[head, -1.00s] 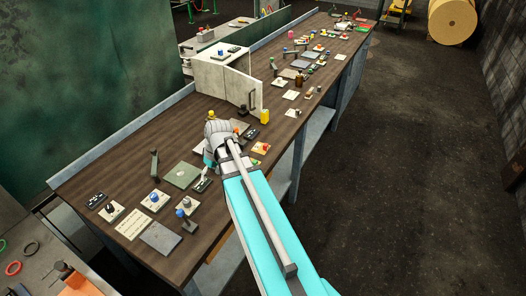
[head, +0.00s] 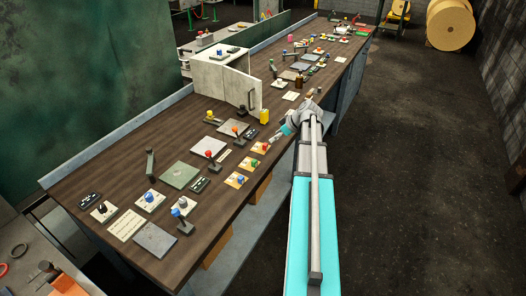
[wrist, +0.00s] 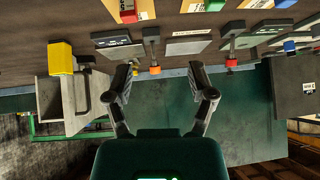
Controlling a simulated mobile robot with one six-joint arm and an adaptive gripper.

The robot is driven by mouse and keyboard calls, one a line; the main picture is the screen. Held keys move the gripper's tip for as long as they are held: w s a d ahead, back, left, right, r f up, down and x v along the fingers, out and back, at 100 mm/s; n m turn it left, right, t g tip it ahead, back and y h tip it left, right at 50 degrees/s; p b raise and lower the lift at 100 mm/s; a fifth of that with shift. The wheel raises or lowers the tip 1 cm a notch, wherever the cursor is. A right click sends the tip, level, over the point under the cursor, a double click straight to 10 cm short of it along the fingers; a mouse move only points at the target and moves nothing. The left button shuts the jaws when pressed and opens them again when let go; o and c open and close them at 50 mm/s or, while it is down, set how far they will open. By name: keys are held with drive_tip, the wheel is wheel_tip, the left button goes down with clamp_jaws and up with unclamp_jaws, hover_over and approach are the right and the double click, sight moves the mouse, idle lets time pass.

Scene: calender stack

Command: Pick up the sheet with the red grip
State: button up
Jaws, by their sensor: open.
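In the head view a square grey sheet (head: 212,143) lies on the bench, with a red knob-like grip (head: 209,153) at its near edge. A second grey sheet (head: 228,127) behind it has an orange-red grip (head: 235,129). In the wrist view two red-orange grips show, one at the left (wrist: 155,70) and one at the right (wrist: 231,63); I cannot tell for sure which is which. My gripper (head: 284,131) is to the right of both sheets, by the bench's front edge. In the wrist view my gripper (wrist: 161,82) is open, with nothing between its fingertips.
Yellow-based switches (head: 258,147) sit near the front edge. Several levers and knob plates fill the near bench. The floor at right is clear.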

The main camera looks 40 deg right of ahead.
drive_tip(key=t, duration=0.1)
approach(267, 144)
wheel_tip(267, 144, up, 2)
drive_tip(key=s, duration=0.2)
drive_tip(key=shift+w+d+r, duration=0.1)
drive_tip(key=shift+d+r, duration=0.05)
drive_tip(key=shift+d, duration=0.25)
drive_tip(key=shift+b, duration=0.3)
drive_tip(key=b+x, duration=0.5)
drive_tip(key=x, duration=0.2)
drive_tip(key=shift+b+x, duration=0.5)
drive_tip(key=shift+x, duration=0.3)
